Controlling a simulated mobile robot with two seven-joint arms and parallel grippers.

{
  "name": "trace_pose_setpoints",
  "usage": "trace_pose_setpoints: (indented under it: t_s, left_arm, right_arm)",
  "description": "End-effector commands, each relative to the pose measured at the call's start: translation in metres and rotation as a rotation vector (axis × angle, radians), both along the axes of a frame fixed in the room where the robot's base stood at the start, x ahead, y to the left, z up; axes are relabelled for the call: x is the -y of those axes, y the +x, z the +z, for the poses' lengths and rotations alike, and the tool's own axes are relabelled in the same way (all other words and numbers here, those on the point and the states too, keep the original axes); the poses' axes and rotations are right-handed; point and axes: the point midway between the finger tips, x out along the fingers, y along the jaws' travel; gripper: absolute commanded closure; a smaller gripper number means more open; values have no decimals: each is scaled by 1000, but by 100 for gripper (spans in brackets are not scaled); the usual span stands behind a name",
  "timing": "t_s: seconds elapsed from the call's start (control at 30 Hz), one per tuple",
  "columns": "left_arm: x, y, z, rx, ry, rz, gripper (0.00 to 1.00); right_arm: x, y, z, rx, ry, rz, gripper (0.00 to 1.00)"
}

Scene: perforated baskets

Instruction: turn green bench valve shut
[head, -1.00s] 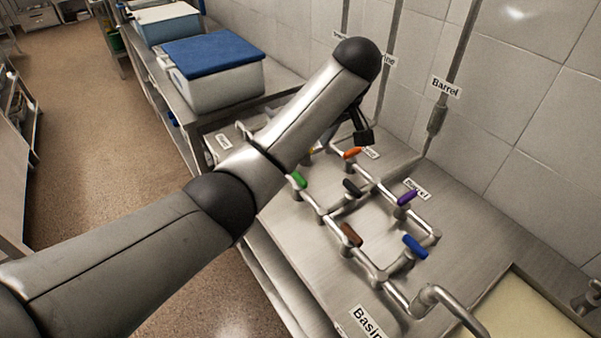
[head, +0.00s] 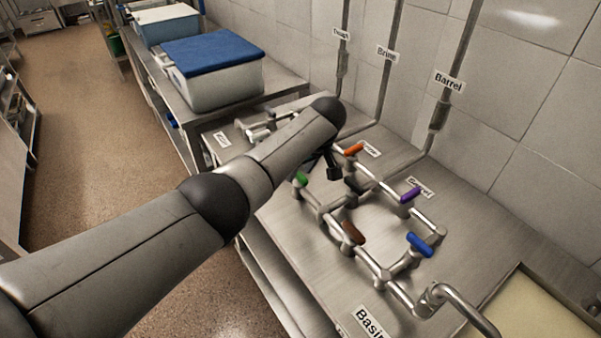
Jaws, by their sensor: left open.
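The green valve handle (head: 300,180) shows in the head view on the pipework on the steel bench, just below and right of my left forearm. The near pipe under it is partly hidden by my arm. My left gripper (head: 333,172) hangs below the end of the arm, to the right of the green handle and apart from it in the picture. Its dark fingers are small and partly hidden by the arm; it holds nothing that I can see. My right gripper is not in view.
Other handles are close by: orange (head: 354,150), black (head: 352,186), purple (head: 410,194), brown (head: 353,232) and blue (head: 419,244). Pipes run up the tiled wall at the back. A blue-lidded tub (head: 212,80) stands at the back left. A basin (head: 530,310) lies at the lower right.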

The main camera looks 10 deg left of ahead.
Motion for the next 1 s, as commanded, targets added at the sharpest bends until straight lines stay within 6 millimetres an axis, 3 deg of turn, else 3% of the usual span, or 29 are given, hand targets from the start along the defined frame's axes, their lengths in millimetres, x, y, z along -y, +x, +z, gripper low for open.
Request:
trace_pose_setpoints:
  t_s: [0.33, 0.8, 1.0]
  left_arm:
    - [0, 1, -2, 1, -1, -1, 49]
    - [-1, 1, -2, 1, -1, 0, 100]
    - [-1, 1, -2, 1, -1, 0, 100]
  right_arm:
    - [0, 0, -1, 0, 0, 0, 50]
    - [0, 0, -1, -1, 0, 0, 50]
    - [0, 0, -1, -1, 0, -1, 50]
